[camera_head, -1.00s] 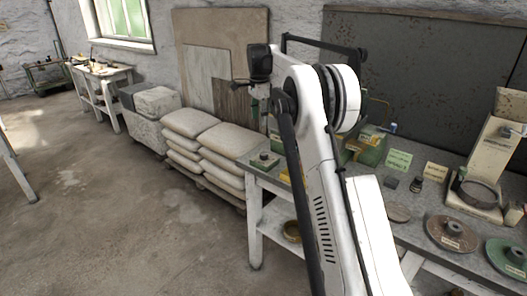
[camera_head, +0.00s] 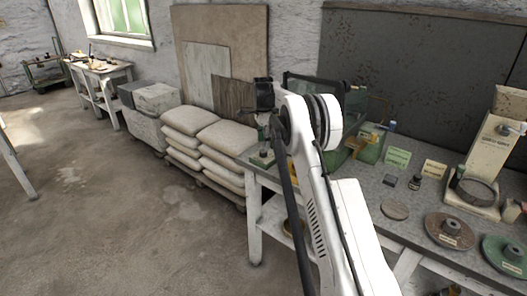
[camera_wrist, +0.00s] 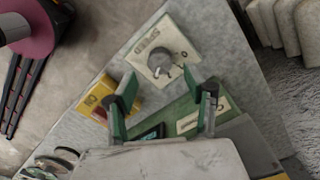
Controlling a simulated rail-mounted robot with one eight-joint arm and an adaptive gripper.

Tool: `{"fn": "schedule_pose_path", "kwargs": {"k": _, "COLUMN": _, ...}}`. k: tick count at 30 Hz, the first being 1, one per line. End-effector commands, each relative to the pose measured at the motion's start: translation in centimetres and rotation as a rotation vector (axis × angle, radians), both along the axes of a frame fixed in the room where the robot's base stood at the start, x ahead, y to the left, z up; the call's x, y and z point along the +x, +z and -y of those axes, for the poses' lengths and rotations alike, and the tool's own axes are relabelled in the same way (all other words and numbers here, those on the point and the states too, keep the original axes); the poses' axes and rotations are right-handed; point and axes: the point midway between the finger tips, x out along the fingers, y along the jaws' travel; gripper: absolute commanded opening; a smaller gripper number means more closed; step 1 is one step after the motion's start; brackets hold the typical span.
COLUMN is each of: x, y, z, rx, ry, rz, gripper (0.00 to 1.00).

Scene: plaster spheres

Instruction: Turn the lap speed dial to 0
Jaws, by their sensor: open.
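The lap speed dial (camera_wrist: 161,61) is a round grey knob on a cream plate (camera_wrist: 174,35) marked SPEED, with a 0 to the right of the knob in the wrist view. A pale mark shows at the knob's lower edge. My gripper (camera_wrist: 168,86) is open and empty, its two green-padded fingers apart on either side below the knob, not closed around it. In the head view my gripper (camera_head: 262,152) points down over the bench's left corner, where it mostly hides the dial.
A yellow block (camera_wrist: 94,99) lies close to the left finger, and a green panel (camera_wrist: 180,118) lies below the dial. The bench (camera_head: 408,225) holds labelled discs (camera_head: 450,231) to the right. Stacked sacks (camera_head: 222,140) stand left of the bench.

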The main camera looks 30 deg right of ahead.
Motion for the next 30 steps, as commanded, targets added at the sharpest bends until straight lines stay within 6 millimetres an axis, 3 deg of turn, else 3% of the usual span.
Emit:
{"fn": "schedule_pose_path", "kwargs": {"k": 3, "x": 0.0, "y": -2.0, "z": 0.0, "rx": 0.000, "ry": 0.000, "rz": 0.000, "gripper": 0.48}}
{"fn": "schedule_pose_path", "kwargs": {"k": 9, "x": -0.1, "y": -4.0, "z": 0.0, "rx": 0.000, "ry": 0.000, "rz": 0.000, "gripper": 0.48}}
{"fn": "schedule_pose_path", "kwargs": {"k": 21, "x": -0.1, "y": -4.7, "z": 0.0, "rx": 0.000, "ry": 0.000, "rz": 0.000, "gripper": 0.48}}
{"fn": "schedule_pose_path", "kwargs": {"k": 30, "x": -0.1, "y": -4.7, "z": 0.0, "rx": 0.000, "ry": 0.000, "rz": 0.000, "gripper": 0.08}}
